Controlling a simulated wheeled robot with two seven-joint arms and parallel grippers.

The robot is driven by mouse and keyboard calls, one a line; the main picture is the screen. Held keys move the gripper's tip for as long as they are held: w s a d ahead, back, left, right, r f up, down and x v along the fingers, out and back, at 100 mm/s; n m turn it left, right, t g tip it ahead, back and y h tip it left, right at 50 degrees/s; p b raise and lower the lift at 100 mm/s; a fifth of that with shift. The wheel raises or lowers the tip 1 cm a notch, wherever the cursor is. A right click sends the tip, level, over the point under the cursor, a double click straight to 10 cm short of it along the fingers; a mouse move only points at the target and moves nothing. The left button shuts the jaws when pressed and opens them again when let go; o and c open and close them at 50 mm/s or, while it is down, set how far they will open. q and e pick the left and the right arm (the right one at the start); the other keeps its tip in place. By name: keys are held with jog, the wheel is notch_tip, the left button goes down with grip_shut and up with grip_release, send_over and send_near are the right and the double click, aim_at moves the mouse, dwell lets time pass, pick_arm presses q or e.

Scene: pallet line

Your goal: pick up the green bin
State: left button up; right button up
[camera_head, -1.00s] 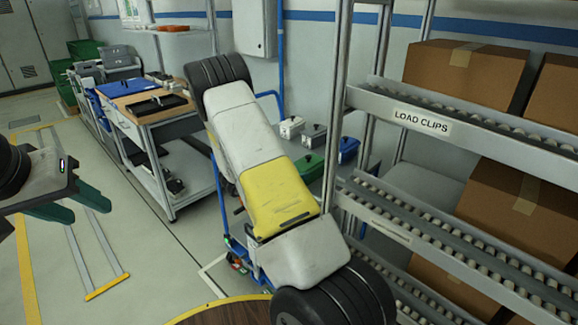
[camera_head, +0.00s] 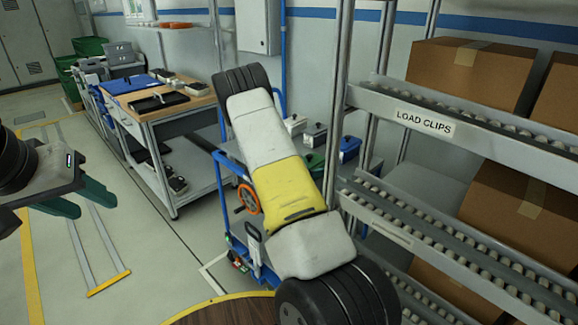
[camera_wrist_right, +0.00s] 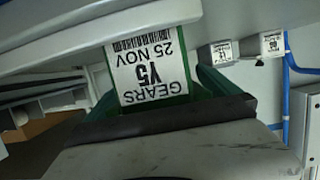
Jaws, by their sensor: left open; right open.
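In the wrist view the green bin (camera_wrist_right: 150,70) has a white label reading "GEARS Y5 25 NOV", which appears upside down. In the head view only a small part of the green bin (camera_head: 313,163) shows past my right arm. My right gripper (camera_wrist_right: 154,88) is open, with one green finger to each side of the labelled front. I cannot tell whether the fingers touch it. In the head view this gripper is hidden behind my arm. My left gripper (camera_head: 78,200) is open and empty at the left, above the floor.
A grey bin (camera_head: 314,133) and a blue bin (camera_head: 349,145) stand near the green one. The "LOAD CLIPS" roller rack (camera_head: 424,122) with cardboard boxes (camera_head: 470,72) is close on the right. A blue cart (camera_head: 228,200) stands below my right arm. A workbench (camera_head: 172,108) stands left.

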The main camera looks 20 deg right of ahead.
jog(key=shift+r, duration=0.1)
jog(key=c, duration=2)
